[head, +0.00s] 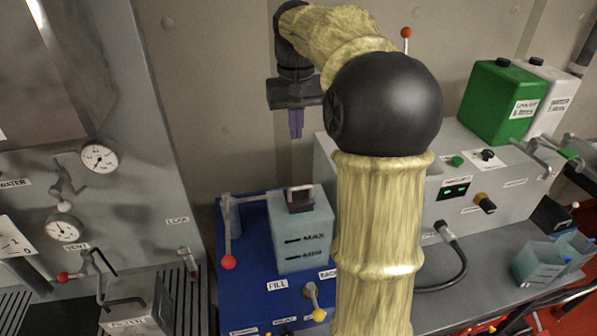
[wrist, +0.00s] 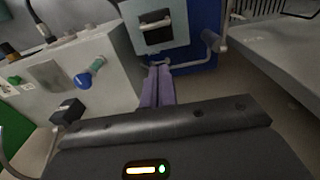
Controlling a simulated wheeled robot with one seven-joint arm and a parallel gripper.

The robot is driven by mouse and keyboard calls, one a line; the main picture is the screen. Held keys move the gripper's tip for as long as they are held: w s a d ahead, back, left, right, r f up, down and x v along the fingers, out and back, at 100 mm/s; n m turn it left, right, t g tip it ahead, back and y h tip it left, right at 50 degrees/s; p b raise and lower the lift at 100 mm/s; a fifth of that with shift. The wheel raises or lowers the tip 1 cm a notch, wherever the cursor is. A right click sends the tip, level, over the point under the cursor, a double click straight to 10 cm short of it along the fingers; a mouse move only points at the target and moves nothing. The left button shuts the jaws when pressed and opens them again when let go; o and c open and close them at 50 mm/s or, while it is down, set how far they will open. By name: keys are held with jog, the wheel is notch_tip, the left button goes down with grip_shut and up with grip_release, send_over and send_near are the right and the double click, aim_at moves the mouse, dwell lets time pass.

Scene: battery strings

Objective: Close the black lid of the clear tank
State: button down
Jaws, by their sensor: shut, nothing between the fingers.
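The clear tank (head: 303,240) is a pale blue-grey box with MAX and MIN marks, on the blue unit in the head view. At its top is a dark, square part, the black lid or the opening under it (head: 301,203), with a light-edged frame behind. The tank top (wrist: 178,16) and dark part (wrist: 157,33) also show at the top of the wrist view. I cannot tell how far the lid is tilted. My gripper (head: 296,136), with purple fingers, points down above and behind the tank, apart from it. Its fingers (wrist: 157,72) are together and empty in the wrist view.
A lever with a red ball (head: 229,262) stands left of the tank. A grey control box (head: 470,185) with knobs stands to the right, carrying a green canister (head: 500,100) and a white one. My arm hides part of the area right of the tank. Air above the tank is free.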

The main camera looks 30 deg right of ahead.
jog(key=p, duration=0.1)
send_over(300, 187)
jog(key=w, duration=0.3)
notch_tip(300, 187, down, 7)
jog(key=f, duration=0.1)
jog(key=s, duration=0.1)
jog(key=f+p, duration=0.1)
jog(key=shift+s+d+f, duration=0.15)
jog(key=shift+d+f, duration=0.1)
jog(key=shift+f, duration=0.1)
jog(key=shift+s+a+f, duration=0.1)
jog(key=shift+s+f, duration=0.2)
jog(key=shift+f, duration=0.3)
jog(key=shift+s+f+b, duration=0.25)
jog(key=shift+f+b, duration=0.2)
jog(key=shift+b, duration=0.2)
jog(key=shift+s+a+f+t, duration=0.1)
jog(key=shift+s+a+t, duration=0.05)
jog(key=shift+s+t, duration=0.15)
jog(key=shift+f+b, duration=0.1)
jog(key=shift+b, duration=0.2)
notch_tip(300, 187, up, 18)
jog(key=s+b, duration=0.1)
jog(key=shift+a, duration=0.15)
